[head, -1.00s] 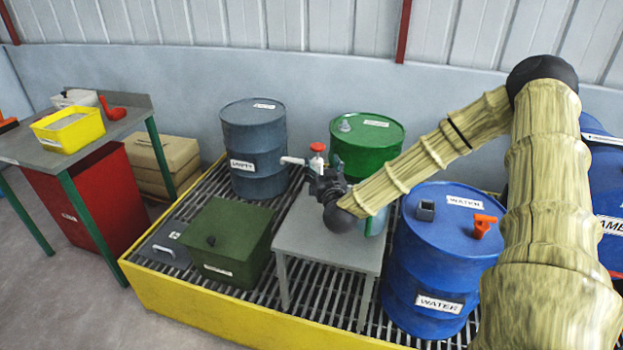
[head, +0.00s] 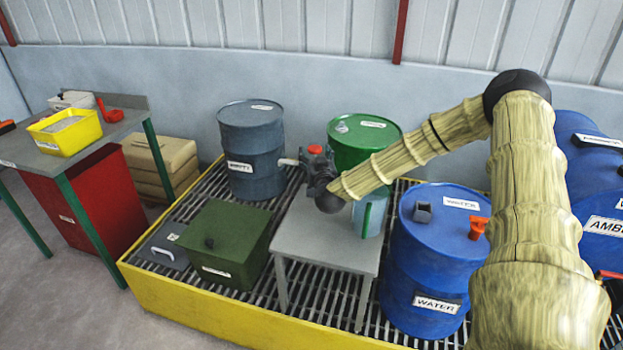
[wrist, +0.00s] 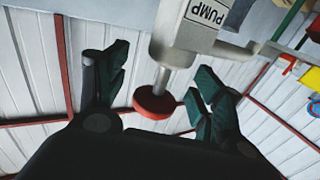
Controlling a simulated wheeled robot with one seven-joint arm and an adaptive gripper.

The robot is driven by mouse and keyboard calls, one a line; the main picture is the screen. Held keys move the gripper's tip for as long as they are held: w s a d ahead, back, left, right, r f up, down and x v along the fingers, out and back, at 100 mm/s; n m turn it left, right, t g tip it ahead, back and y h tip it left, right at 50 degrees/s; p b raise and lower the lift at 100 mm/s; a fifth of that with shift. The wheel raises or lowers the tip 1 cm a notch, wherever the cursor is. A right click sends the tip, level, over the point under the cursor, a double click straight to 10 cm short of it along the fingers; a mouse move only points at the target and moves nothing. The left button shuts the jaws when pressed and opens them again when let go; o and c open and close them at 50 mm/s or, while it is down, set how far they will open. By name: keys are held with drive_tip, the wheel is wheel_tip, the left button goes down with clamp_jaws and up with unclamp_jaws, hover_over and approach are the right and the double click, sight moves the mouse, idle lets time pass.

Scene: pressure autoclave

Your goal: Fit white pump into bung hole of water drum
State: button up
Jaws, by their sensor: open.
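The white pump has a red knob (head: 315,149) on top and a white spout (head: 287,162) pointing left, over the grey table. Its lower part is hidden behind my gripper (head: 318,178). In the wrist view the pump body (wrist: 203,22) carries a PUMP label, and its metal rod and red knob lie between my open fingers (wrist: 155,90), with gaps on both sides. The blue water drum (head: 425,265) stands right of the table, labelled WATER. On its lid are a dark grey square fitting (head: 422,212) and an orange fitting (head: 478,228). I cannot tell which marks the bung hole.
The grey table (head: 325,248) stands on a grating with a yellow rim (head: 210,310). A dark grey drum (head: 252,150), a green drum (head: 375,128) and a green box (head: 222,240) are nearby.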

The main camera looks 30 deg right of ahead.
clamp_jaws()
idle(0.3)
drive_tip(key=shift+r, duration=0.15)
